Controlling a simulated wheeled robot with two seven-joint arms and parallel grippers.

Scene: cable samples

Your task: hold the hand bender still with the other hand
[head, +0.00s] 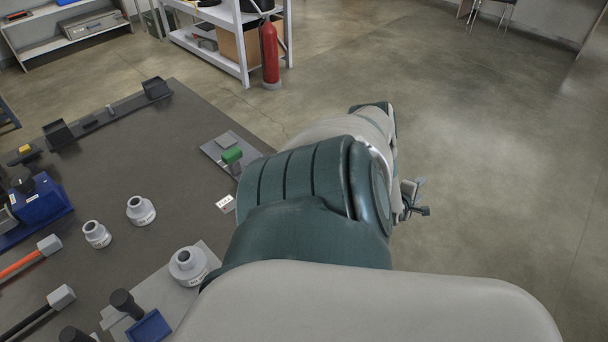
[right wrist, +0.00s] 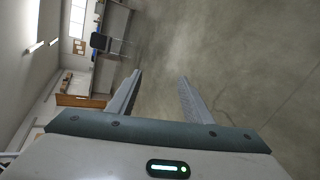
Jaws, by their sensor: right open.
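My right gripper (head: 415,199) shows small past the right side of my own arm in the head view, over open floor and off the table. In the right wrist view its two fingers (right wrist: 160,80) stand apart with nothing between them. I cannot tell for certain which thing is the hand bender. A small plate-mounted fixture with a green top (head: 232,156) stands by the table's right edge, and a blue device with a black knob (head: 38,198) sits at the left. My left gripper is out of view.
The dark table (head: 165,165) bears grey flanged pieces (head: 141,211), hammer-like tools (head: 50,244) and a long black bar fixture (head: 105,115). My arm hides part of its right side. A shelf (head: 215,40) and red extinguisher (head: 270,55) stand behind. The floor at right is clear.

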